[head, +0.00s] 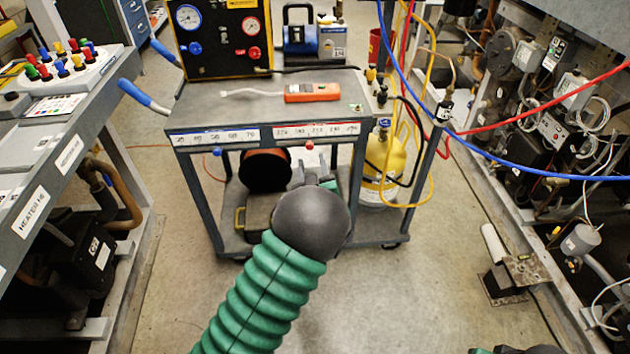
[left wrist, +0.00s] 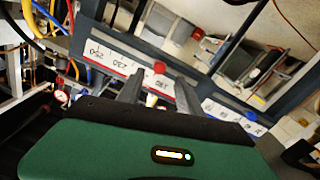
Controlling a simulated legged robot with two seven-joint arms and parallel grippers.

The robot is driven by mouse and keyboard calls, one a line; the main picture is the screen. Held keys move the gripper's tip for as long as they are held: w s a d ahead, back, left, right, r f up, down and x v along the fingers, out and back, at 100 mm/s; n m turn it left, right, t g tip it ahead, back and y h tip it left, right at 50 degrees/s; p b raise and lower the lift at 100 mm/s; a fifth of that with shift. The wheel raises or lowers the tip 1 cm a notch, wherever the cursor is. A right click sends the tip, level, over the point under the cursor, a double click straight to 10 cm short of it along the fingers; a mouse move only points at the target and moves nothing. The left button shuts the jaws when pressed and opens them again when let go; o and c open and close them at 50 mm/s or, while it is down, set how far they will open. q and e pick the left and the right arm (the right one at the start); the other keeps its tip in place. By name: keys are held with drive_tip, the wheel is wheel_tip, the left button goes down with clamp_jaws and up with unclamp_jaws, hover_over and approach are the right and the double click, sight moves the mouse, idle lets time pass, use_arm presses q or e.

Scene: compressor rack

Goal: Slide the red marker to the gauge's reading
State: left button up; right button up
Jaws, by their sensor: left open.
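The red marker (head: 309,145) is a small knob on the cart's front edge, just below the red-lined number scale (head: 317,130), near its middle. The red marker also shows in the left wrist view (left wrist: 159,67), beyond and between my fingertips, apart from them. My left gripper (left wrist: 158,88) is open and empty, pointing at the scale. In the head view its fingers are mostly hidden behind my dark wrist. The red-rimmed gauge (head: 252,25) is on the black panel above; its needle is too small to read. My right arm barely shows at the bottom right; its jaws cannot be made out.
A blue marker (head: 217,151) hangs under the blue-lined scale (head: 213,136) at the left. A blue-rimmed gauge (head: 188,17) sits beside the red one. An orange meter (head: 312,92) lies on the cart top (head: 235,108). Hoses and a yellow cylinder (head: 385,165) stand at the right.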

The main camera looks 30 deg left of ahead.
use_arm(q)
drive_tip(key=p+v, duration=0.1)
drive_tip(key=v, duration=0.9)
drive_tip(key=shift+s, duration=0.2)
drive_tip(key=shift+d, duration=0.1)
